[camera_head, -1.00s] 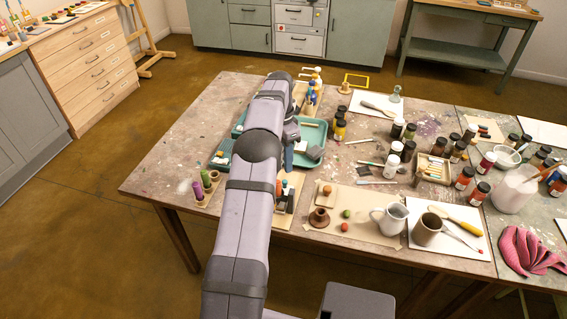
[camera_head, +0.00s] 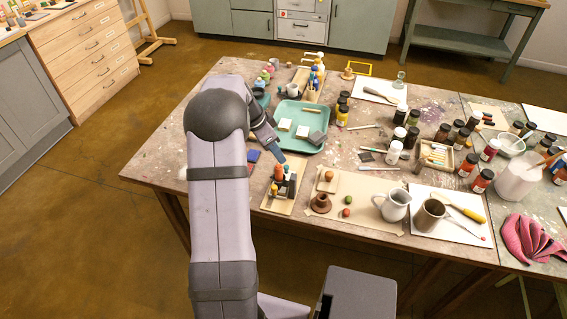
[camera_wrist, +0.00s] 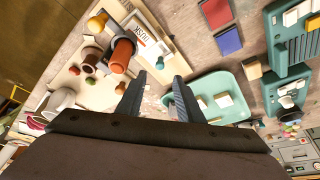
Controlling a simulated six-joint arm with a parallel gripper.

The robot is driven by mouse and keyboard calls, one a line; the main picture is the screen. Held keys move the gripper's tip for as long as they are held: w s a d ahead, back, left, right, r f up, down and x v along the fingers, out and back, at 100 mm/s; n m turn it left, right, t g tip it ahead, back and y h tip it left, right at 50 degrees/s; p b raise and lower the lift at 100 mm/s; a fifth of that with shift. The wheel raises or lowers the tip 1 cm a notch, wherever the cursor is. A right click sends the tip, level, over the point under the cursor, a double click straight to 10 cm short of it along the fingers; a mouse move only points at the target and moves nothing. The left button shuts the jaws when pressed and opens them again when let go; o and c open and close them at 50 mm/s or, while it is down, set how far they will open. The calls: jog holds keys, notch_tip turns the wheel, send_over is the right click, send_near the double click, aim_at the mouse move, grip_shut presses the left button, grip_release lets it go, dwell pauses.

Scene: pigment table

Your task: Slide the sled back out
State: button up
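A wooden board (camera_head: 270,203) with a small fixture stands near the table's front edge. An orange-brown cylinder (camera_head: 279,172) stands upright on it, and dark parts show beside it. In the wrist view the board carries a white label reading DUSK (camera_wrist: 142,42), the orange-brown cylinder (camera_wrist: 119,55), a wooden knob (camera_wrist: 97,23) and a small teal-topped piece (camera_wrist: 160,62). I cannot tell for sure which part is the sled. My gripper (camera_wrist: 158,88) is open and empty, above and beside this board. In the head view my gripper (camera_head: 280,158) is close behind the cylinder, apparently above it.
A green tray (camera_head: 318,113) with pale blocks lies behind the board. Red and blue pads (camera_wrist: 230,40) lie near a teal rack (camera_wrist: 300,48).

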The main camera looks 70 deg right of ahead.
aim_at(286, 166)
jog(key=shift+f, duration=0.1)
jog(key=shift+p+x, duration=0.95)
jog(key=shift+x, duration=2.6)
grip_shut()
